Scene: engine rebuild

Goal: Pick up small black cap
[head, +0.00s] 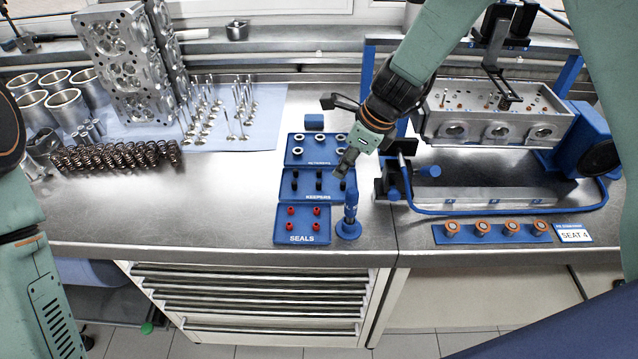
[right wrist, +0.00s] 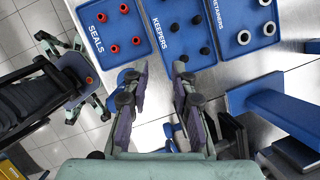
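Small black caps stand in the blue KEEPERS tray (head: 287,195); a left one (head: 294,183) and a middle one (head: 318,182) show clearly in the head view. In the right wrist view a near cap (right wrist: 183,57) shows beside the right fingertip, with several more on the tray (right wrist: 163,14). My right gripper (head: 345,167) hangs over the tray's right side and hides part of it. In the right wrist view my right gripper (right wrist: 160,74) is open, with nothing between its fingers. My left gripper is outside the head view; only my left arm shows at the left edge.
The SEALS tray (head: 302,239) with red seals lies in front, and the RETAINERS tray (head: 290,160) with pale rings behind. A blue upright tool (head: 350,212) stands close to the right. An engine head in a blue fixture (head: 588,140) stands farther right. The bench front left is clear.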

